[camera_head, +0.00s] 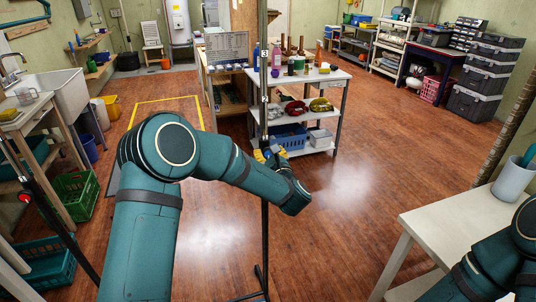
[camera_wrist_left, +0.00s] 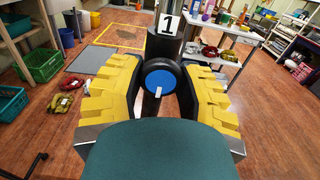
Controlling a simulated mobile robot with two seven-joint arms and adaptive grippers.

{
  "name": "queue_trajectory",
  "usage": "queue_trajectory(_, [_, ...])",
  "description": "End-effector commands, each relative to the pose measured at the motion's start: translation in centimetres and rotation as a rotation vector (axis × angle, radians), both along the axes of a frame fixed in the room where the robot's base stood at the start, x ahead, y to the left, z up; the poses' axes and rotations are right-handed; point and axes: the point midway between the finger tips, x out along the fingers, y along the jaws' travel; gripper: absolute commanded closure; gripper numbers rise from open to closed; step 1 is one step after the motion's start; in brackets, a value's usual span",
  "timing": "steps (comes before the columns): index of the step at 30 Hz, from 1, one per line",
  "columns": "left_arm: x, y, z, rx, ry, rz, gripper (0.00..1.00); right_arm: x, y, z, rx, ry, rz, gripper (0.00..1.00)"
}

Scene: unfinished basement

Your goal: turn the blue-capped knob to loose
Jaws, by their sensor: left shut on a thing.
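The blue-capped knob (camera_wrist_left: 160,79) has a black body and a white mark on its blue face; the mark points down, slightly left, in the left wrist view. The knob sits on a dark upright pole (camera_head: 264,80), below a white label reading 1 (camera_wrist_left: 168,24). My left gripper (camera_wrist_left: 158,92) has its yellow ridged fingers on either side of the knob, shut on it. In the head view my left gripper (camera_head: 270,154) is at the pole, and the arm hides most of the knob. My right gripper is not in view; only part of the right arm shows at lower right.
A white shelf cart (camera_head: 330,77) with bottles and bins stands behind the pole. Green crates (camera_head: 76,194) and a sink (camera_head: 55,88) are at left. A pale table (camera_head: 437,234) with a cup is at right. The central wooden floor is open.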

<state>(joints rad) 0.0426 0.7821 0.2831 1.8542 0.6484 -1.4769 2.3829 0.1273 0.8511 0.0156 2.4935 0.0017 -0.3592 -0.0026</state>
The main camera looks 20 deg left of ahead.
Motion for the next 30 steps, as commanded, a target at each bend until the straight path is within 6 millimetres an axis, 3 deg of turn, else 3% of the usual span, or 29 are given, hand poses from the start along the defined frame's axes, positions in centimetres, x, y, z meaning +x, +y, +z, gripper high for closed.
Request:
queue_trajectory(1, [0.0,0.0,0.0,0.000,0.000,0.000,0.99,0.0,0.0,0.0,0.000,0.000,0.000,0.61])
queue_trajectory(2, [0.0,0.0,0.0,0.000,0.000,0.000,0.50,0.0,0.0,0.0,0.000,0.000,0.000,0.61])
queue_trajectory(3, [0.0,0.0,0.0,0.000,0.000,0.000,0.36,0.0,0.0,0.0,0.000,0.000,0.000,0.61])
queue_trajectory(4, [0.0,0.0,0.0,0.000,0.000,0.000,0.32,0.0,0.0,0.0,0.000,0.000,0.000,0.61])
queue_trajectory(17, [-0.7,-0.6,0.0,0.000,0.001,-0.003,0.32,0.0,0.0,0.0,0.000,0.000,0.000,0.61])
queue_trajectory(30, [-7.6,-5.2,0.0,0.001,0.003,-0.004,0.32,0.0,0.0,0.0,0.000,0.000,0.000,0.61])
